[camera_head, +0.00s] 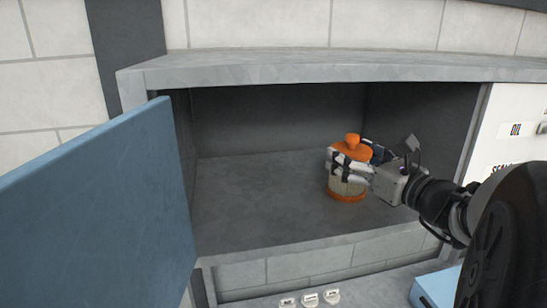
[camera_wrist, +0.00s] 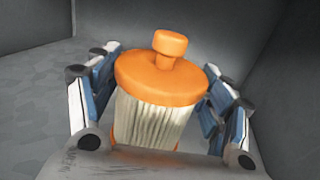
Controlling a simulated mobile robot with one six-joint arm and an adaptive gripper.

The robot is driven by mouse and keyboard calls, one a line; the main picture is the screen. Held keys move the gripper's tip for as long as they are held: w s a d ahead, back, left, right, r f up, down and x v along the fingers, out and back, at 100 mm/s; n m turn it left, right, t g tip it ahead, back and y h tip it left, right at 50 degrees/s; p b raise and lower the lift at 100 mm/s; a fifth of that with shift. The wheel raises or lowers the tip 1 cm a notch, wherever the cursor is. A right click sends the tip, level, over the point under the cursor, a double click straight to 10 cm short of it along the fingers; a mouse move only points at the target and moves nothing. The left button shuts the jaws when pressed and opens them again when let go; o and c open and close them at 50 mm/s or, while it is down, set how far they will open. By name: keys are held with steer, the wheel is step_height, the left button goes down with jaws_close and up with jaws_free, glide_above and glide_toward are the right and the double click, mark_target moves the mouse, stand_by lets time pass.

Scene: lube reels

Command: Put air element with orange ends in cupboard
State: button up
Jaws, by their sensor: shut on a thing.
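The air element (camera_head: 347,188) has an orange top with a knob, a pale pleated body and an orange base. It is upright inside the open grey cupboard (camera_head: 250,205), right of the middle. My gripper (camera_head: 345,170) reaches in from the right and is shut around its upper body. In the wrist view the air element (camera_wrist: 155,115) sits between the two fingers of my gripper (camera_wrist: 160,110). The base looks to be at or just above the cupboard floor; I cannot tell if it touches.
The blue cupboard door (camera_head: 100,210) stands open at the left. The cupboard floor left of the element is bare. A grey top slab (camera_head: 330,68) runs above the opening. White panels with labels (camera_head: 515,130) are at the right. Small white caps (camera_head: 310,298) and a blue object (camera_head: 437,288) are below.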

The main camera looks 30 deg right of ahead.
steer(key=shift+w, duration=0.1)
steer(key=shift+s+a+f, duration=0.1)
steer(key=shift+s, duration=0.25)
steer(key=o, duration=1.2)
steer(key=shift+w, duration=0.15)
steer(key=shift+o, duration=0.2)
steer(key=shift+r, duration=0.2)
steer(key=shift+s, duration=0.35)
steer(key=s, duration=0.3)
steer(key=s+b, duration=0.1)
steer(key=s, duration=0.7)
steer(key=shift+s+d+b, duration=0.2)
steer(key=shift+d+b, duration=0.1)
